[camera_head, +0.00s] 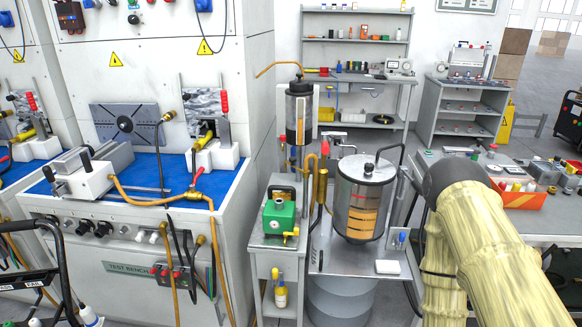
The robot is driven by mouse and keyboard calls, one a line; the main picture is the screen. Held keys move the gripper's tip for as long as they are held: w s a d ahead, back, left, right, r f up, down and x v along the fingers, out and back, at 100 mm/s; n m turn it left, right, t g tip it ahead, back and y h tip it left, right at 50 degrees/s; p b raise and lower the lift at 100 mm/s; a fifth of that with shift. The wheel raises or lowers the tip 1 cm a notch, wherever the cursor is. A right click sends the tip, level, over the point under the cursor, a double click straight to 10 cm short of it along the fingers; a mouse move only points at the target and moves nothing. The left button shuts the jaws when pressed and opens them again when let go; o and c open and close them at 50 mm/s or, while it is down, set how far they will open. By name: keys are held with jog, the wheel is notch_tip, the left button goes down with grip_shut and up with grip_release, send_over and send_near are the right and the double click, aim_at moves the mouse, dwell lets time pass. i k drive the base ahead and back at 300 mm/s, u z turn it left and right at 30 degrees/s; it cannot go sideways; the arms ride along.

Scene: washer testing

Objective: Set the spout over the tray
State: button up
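A thin copper-coloured spout (278,67) sticks out to the left from the top of a tall dark and steel cylinder (299,112). Its bent free end points down at the left, beside the white cabinet wall. What lies directly under that end is hard to tell. The blue tray-like surface (150,174) of the test bench lies lower and to the left; I cannot tell whether it is the task's tray. My arm, in a pale yellow cover, fills the lower right. My gripper is out of view.
A steel tank (362,200) with copper bands stands on a metal cart (333,262). A green pump (279,217) sits on a small stand to its left. Hoses hang between them. A grey workbench (561,226) with an orange bin (522,197) is at the right.

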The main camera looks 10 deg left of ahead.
aim_at(292, 159)
jog(key=u, duration=0.7)
jog(key=i, duration=1)
jog(key=z, duration=0.05)
